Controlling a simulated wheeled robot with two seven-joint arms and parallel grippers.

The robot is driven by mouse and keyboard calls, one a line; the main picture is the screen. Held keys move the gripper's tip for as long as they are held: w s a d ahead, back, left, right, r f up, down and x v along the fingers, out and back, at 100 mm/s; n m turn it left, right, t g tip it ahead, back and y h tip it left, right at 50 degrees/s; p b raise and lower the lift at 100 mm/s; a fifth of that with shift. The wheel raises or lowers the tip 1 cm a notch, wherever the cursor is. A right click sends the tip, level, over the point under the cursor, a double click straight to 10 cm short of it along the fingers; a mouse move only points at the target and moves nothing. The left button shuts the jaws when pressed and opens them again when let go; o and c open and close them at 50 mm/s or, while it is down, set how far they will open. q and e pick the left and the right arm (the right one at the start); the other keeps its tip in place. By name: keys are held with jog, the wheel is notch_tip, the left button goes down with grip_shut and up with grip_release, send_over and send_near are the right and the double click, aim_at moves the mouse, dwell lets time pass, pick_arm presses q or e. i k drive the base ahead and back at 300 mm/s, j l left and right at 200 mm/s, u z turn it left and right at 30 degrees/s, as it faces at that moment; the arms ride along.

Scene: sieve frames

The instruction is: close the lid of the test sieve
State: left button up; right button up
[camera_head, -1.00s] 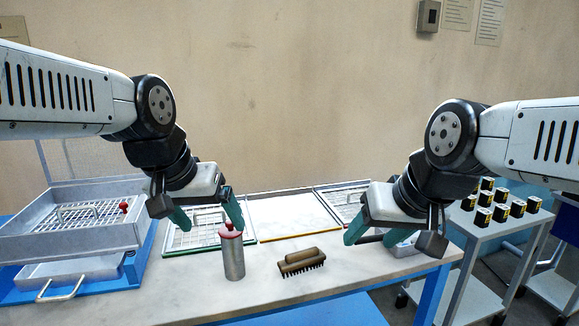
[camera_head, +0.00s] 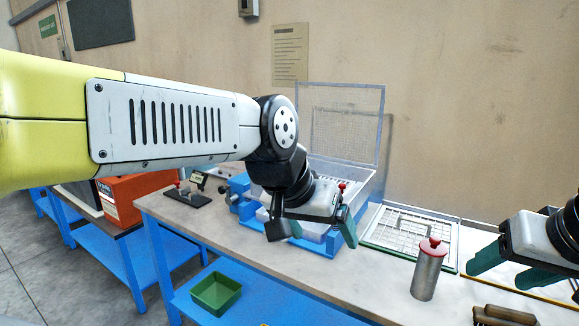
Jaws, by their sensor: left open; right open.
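The test sieve (camera_head: 363,186) is a grey metal box in a blue frame at the back of the table. Its wire-mesh lid (camera_head: 345,122) stands open and roughly upright behind it, against the wall side. A small red knob (camera_head: 342,186) shows at the box's front. My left gripper (camera_head: 322,233) is open, in front of the sieve in the picture, and hides much of its left and front. I cannot tell whether it touches. My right gripper (camera_head: 508,270) is open and empty at the right edge, apart from the sieve.
A framed wire screen (camera_head: 446,230) lies right of the sieve. An orange box (camera_head: 135,195) is at left; a green bin (camera_head: 216,292) sits below.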

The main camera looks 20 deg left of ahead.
aim_at(353, 85)
jog(key=u, duration=0.65)
jog(key=z, duration=0.35)
jog(key=i+j+z, duration=0.1)
jog(key=j+z, duration=0.15)
jog(key=z, duration=0.25)
jog(key=j+z, duration=0.25)
jog(key=z, duration=0.25)
jog(key=j+z, duration=0.3)
jog(key=z, duration=0.2)
jog(key=k+j+z, duration=0.15)
jog(key=j, duration=0.3)
jog(key=k+j+z, duration=0.1)
jog(key=j, duration=0.3)
jog(key=k+j+z, duration=0.15)
jog(key=j, duration=0.25)
jog(key=k+j+z, duration=0.15)
jog(key=j, duration=0.25)
jog(key=k+j+z, duration=0.1)
jog(key=j, duration=0.3)
jog(key=k+j+z, duration=0.15)
jog(key=k+j, duration=0.2)
jog(key=j, duration=0.15)
jog(key=k+j, duration=0.25)
jog(key=j, duration=0.15)
jog(key=k+j, duration=0.2)
jog(key=j, duration=0.15)
jog(key=i+l, duration=0.75)
jog(key=l, duration=0.2)
